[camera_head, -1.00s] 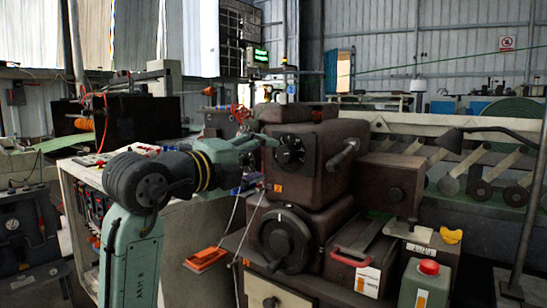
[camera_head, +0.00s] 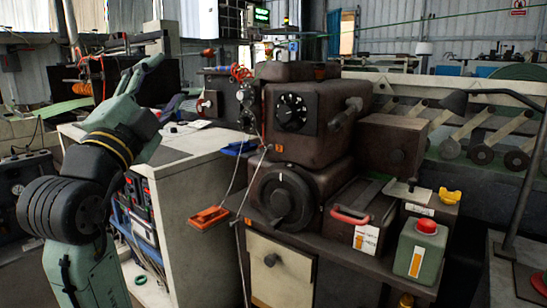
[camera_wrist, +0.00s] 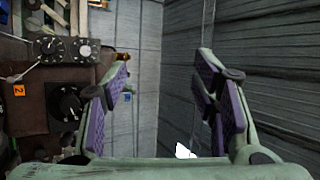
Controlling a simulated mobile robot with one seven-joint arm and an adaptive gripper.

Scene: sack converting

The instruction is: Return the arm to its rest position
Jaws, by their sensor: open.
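My gripper (camera_wrist: 162,78) is open and empty in the wrist view.
An orange handle (camera_head: 209,217) hangs on a cable by the cabinet. A dark lamp arm (camera_head: 535,190) rises at the right edge.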

